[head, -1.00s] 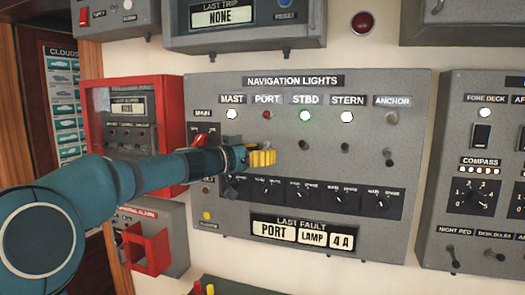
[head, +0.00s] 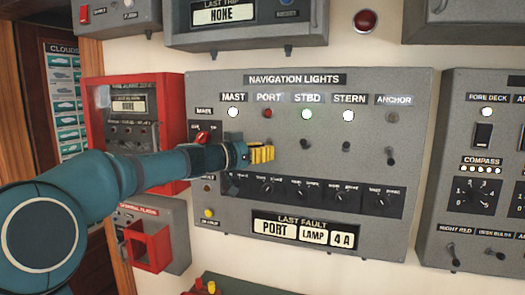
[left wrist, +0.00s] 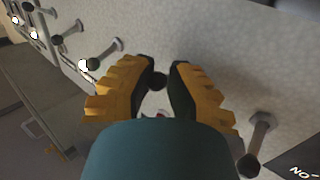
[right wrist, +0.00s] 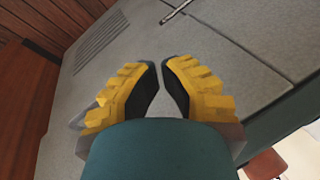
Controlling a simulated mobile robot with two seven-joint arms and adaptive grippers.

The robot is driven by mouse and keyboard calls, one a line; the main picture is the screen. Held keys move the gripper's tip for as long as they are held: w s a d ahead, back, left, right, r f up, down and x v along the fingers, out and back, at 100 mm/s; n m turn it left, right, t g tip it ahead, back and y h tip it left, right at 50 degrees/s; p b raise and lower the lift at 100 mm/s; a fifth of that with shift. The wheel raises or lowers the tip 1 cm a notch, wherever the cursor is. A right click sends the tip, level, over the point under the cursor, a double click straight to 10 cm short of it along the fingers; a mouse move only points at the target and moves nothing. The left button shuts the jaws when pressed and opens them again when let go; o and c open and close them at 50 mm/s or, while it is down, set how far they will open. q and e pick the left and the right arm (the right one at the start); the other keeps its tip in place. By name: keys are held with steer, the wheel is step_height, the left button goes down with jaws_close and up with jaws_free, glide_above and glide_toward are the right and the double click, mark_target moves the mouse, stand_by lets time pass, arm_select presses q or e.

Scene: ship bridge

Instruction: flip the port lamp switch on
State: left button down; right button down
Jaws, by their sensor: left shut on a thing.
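The navigation lights panel (head: 225,85) is on the wall in the head view. Its PORT lamp (head: 268,113) is red and looks dull beside the bright MAST (head: 233,112), STBD (head: 307,114) and STERN (head: 348,115) lamps. My left gripper (head: 262,154) is below the PORT lamp and hides the port switch there. In the left wrist view, its yellow fingers are shut on the dark round knob of the port switch (left wrist: 158,80). My right gripper (right wrist: 160,63) is seen only in its wrist view, with fingertips close together and nothing seen between them.
The STBD (head: 306,143), STERN (head: 346,147) and ANCHOR (head: 390,155) switches stand right of my left gripper. A row of rotary knobs (head: 340,197) is just below. A red-framed box (head: 175,130) is behind my left arm. The right gripper faces a grey surface (right wrist: 225,60).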

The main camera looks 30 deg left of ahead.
arm_select(q)
steer(key=r+n+g+p, duration=0.1)
steer(key=p, duration=0.2)
steer(key=r+g+p, duration=0.1)
steer(key=g+p, duration=0.1)
steer(key=p, duration=0.1)
steer(key=shift+d+n+y+p, duration=0.3)
steer(key=shift+n+y+p, duration=0.05)
steer(key=shift+n+y, duration=0.05)
steer(key=shift+r+n+g+p, duration=0.15)
steer(key=shift+n+g+p, duration=0.15)
steer(key=shift+g, duration=0.5)
steer(key=shift+r+n+g, duration=0.35)
steer(key=shift+n+g, duration=0.15)
steer(key=shift+g, duration=0.5)
steer(key=c, duration=1.1)
jaws_free()
steer(key=shift+c, duration=0.2)
steer(key=shift+o, duration=1.2)
steer(key=shift+w+d, duration=0.1)
steer(key=shift+w, duration=0.05)
steer(key=shift+s+a+r, duration=0.1)
steer(key=shift+s+a, duration=0.1)
steer(key=shift+a, duration=0.15)
steer(key=v, duration=1.1)
steer(key=shift+s+r, duration=0.2)
